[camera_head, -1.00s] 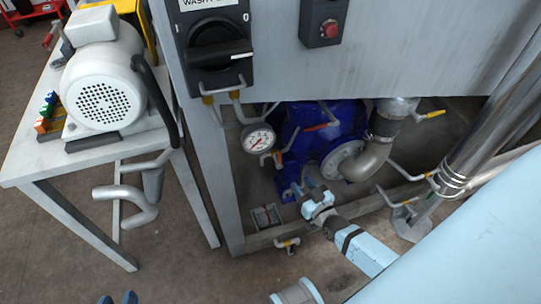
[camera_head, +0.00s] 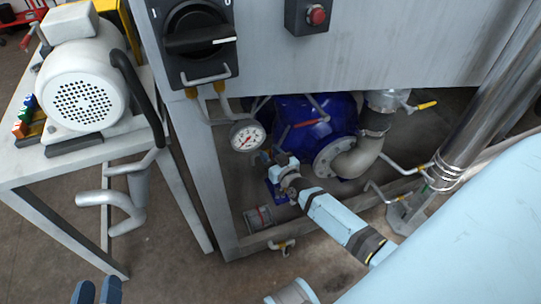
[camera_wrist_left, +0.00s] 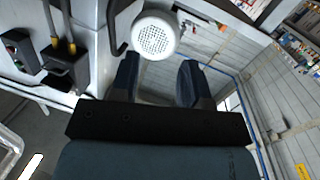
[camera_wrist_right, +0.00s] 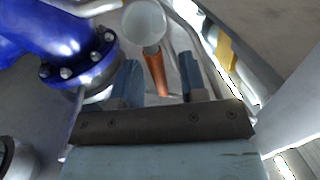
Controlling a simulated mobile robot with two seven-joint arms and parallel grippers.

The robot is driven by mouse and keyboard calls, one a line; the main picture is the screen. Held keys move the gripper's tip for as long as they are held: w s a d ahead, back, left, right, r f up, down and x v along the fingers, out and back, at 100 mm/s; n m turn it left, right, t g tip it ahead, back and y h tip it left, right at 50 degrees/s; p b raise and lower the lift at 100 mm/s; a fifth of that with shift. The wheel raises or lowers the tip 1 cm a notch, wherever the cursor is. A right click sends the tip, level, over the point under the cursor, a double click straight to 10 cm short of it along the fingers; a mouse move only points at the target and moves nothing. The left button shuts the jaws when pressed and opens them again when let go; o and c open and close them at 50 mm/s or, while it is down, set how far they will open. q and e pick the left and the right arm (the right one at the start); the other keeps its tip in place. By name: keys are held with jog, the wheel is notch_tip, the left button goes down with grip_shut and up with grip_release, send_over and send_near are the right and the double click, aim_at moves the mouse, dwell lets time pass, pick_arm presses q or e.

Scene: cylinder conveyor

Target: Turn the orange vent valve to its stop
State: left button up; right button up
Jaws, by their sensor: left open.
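In the right wrist view an orange-brown bar (camera_wrist_right: 155,72), which looks like the vent valve's handle, reaches in between the two fingers of my right gripper (camera_wrist_right: 160,78). The fingers stand apart on either side of it, and I see no clear contact. A grey round body (camera_wrist_right: 144,22) sits at the bar's far end. In the head view my right gripper (camera_head: 266,160) is just below the pressure gauge (camera_head: 247,136) and hides most of the valve. My left gripper (camera_head: 97,291) is open and empty at the lower left; its spread fingers also show in the left wrist view (camera_wrist_left: 160,82).
The blue pump (camera_head: 315,115) with its flange and grey elbow pipe (camera_head: 360,158) is close beside my right gripper. A red lever (camera_head: 305,123) and yellow-handled valves (camera_head: 427,105) are nearby. The cabinet overhangs above. A white motor (camera_head: 82,98) stands on the left table.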

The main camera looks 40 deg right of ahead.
jog(key=shift+w, duration=0.1)
grip_shut()
jog(key=shift+r, duration=0.1)
